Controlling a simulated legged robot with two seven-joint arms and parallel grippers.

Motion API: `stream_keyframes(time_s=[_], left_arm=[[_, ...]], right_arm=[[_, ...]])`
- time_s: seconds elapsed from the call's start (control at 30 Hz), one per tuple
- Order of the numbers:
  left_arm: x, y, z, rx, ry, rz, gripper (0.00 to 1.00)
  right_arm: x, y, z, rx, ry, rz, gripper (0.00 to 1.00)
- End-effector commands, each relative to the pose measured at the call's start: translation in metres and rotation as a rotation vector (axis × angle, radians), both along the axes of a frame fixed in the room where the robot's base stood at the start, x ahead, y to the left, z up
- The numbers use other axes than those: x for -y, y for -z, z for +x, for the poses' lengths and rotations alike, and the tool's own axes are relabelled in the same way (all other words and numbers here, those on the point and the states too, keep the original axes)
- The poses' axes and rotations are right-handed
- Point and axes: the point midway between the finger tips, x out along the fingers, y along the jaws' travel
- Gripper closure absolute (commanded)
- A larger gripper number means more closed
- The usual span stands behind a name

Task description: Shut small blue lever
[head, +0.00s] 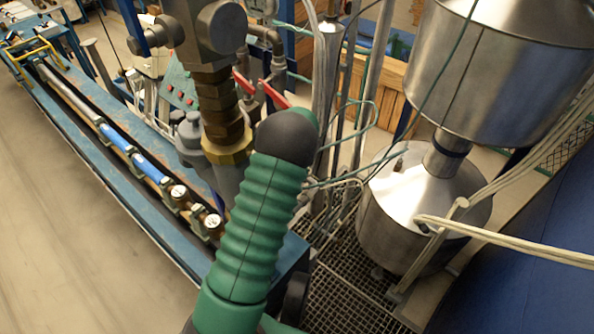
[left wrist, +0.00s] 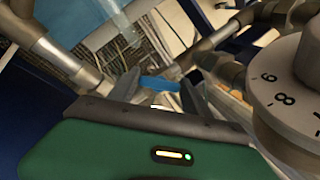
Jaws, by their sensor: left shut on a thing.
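The small blue lever (left wrist: 160,84) shows in the middle of the left wrist view, just beyond the dark front edge of my green gripper body. My left gripper (left wrist: 160,93) has its grey fingers on either side of the lever and is shut on it. The lever's pivot and valve body are hard to make out. In the head view a green ribbed arm of mine with a dark rounded end stands in front; no gripper fingers and no small blue lever can be made out there. My right gripper is not in view.
A numbered round dial (left wrist: 285,95) is close at the right of the left wrist view. In the head view, a thick pipe with a brass fitting (head: 229,148) and red handles (head: 275,96) stand behind my arm. Steel tanks (head: 495,60) are at right, a blue bench (head: 130,180) at left.

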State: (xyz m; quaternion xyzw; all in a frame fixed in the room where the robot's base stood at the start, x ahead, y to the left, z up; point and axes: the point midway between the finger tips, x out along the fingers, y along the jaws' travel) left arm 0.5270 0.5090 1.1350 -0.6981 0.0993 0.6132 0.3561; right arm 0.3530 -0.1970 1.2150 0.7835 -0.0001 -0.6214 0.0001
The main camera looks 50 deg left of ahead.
Motion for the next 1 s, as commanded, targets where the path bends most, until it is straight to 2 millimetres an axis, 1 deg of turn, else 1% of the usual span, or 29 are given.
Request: stream_keyframes(time_s=[0.27, 0.6, 1.0], left_arm=[[0.001, 0.002, 0.002, -0.001, 0.099, 0.058, 0.84], [0.002, 0.003, 0.001, -0.018, 0.335, 0.191, 0.84], [0.002, 0.002, 0.001, -0.032, 0.564, 0.322, 0.84]], right_arm=[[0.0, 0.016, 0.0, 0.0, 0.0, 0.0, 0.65], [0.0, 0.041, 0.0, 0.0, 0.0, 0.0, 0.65], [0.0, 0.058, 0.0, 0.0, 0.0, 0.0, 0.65]])
